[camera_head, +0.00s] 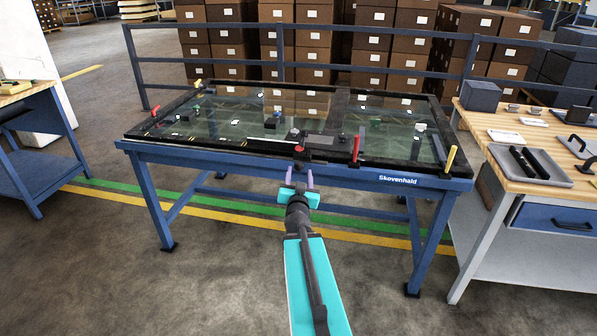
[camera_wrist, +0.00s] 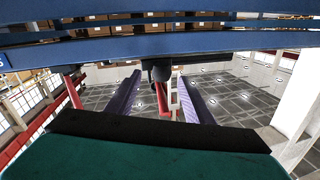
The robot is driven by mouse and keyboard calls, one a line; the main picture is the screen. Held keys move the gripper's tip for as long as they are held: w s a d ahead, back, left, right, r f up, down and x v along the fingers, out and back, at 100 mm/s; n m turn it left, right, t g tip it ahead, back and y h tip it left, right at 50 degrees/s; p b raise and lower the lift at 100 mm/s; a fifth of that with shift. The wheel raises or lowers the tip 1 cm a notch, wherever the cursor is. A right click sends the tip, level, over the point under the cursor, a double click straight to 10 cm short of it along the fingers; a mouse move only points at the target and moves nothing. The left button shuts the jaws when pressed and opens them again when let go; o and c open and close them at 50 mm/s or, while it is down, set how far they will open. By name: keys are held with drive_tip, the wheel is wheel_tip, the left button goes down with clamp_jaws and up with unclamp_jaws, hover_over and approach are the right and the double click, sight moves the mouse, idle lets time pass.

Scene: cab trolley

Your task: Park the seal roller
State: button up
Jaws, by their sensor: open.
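My gripper (camera_head: 299,177) is open, with its two purple fingers just in front of the near edge of the blue trolley (camera_head: 240,154). The wrist view also shows my gripper (camera_wrist: 160,78), its fingers apart. A small dark part with a red piece (camera_head: 299,150) sits at the trolley's front edge, just beyond the fingers. In the wrist view a dark rounded part (camera_wrist: 160,70) and a red bar (camera_wrist: 173,100) appear between the fingers; nothing looks clamped. I cannot tell for sure which item is the seal roller.
The trolley carries a black-framed glass pane (camera_head: 215,130) with small items and red and yellow upright pieces around it. A wooden-topped bench (camera_head: 480,122) with a grey tray (camera_head: 565,177) stands at right, another bench (camera_head: 45,125) at left. Stacked boxes (camera_head: 310,45) stand behind a blue rail.

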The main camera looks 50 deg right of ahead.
sight(299, 169)
drive_tip(key=shift+w+d+f+b, duration=0.1)
drive_tip(key=shift+w+b, duration=0.05)
drive_tip(key=shift+b, duration=0.65)
drive_tip(key=b+x, duration=0.2)
drive_tip(key=b, duration=0.2)
drive_tip(key=shift+w+d+b, duration=0.25)
drive_tip(key=shift+b, duration=0.15)
drive_tip(key=shift+x, duration=1.4)
drive_tip(key=shift+c, duration=0.4)
clamp_jaws()
